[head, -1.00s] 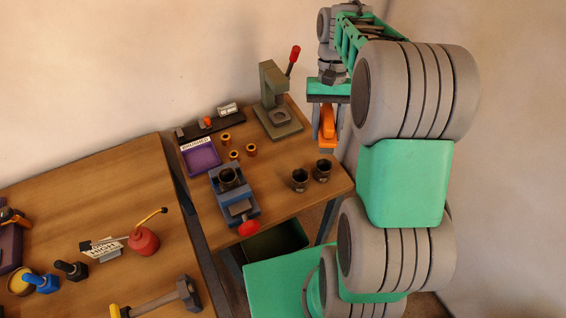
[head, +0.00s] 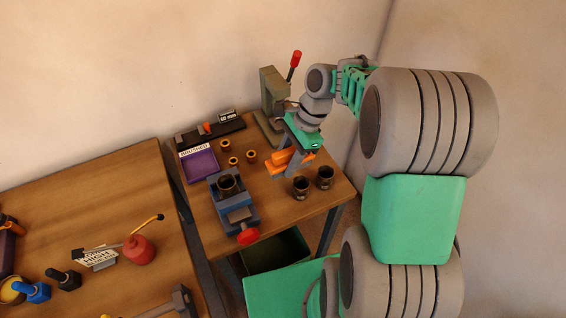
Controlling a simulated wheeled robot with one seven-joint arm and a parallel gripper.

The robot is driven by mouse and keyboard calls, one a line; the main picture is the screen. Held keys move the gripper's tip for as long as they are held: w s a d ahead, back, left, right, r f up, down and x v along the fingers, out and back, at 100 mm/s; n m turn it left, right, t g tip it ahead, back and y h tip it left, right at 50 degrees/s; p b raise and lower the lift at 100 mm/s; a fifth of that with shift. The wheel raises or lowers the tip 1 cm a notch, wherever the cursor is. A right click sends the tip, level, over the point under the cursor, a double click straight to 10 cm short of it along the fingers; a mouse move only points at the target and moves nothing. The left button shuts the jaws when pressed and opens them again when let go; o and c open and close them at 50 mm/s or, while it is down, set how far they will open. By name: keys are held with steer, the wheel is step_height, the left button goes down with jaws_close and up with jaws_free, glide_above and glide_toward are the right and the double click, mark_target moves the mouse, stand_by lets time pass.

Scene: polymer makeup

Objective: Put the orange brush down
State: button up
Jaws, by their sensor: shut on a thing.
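The orange brush (head: 277,167) is held in my gripper (head: 289,160), whose jaws are shut on it. The brush has several orange parts showing on both sides of the jaws; part of it is hidden by the fingers. My gripper points down over the right part of the small wooden table (head: 302,208), just behind two dark cups (head: 300,187). I cannot tell whether the brush touches the table top.
A green press with a red-tipped lever (head: 273,100) stands behind my gripper. A purple tray (head: 200,164), several small orange-brown rings (head: 234,161) and a blue vise (head: 236,210) are to the left. A dark bin (head: 275,252) is below the table's front edge.

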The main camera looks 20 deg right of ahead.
steer(key=w+f, duration=0.6)
steer(key=shift+d+p, duration=0.25)
steer(key=shift+p, duration=0.05)
steer(key=f, duration=0.3)
steer(key=shift+w+f+p, duration=0.3)
steer(key=shift+p, duration=0.1)
steer(key=o, duration=1.2)
steer(key=shift+f, duration=0.1)
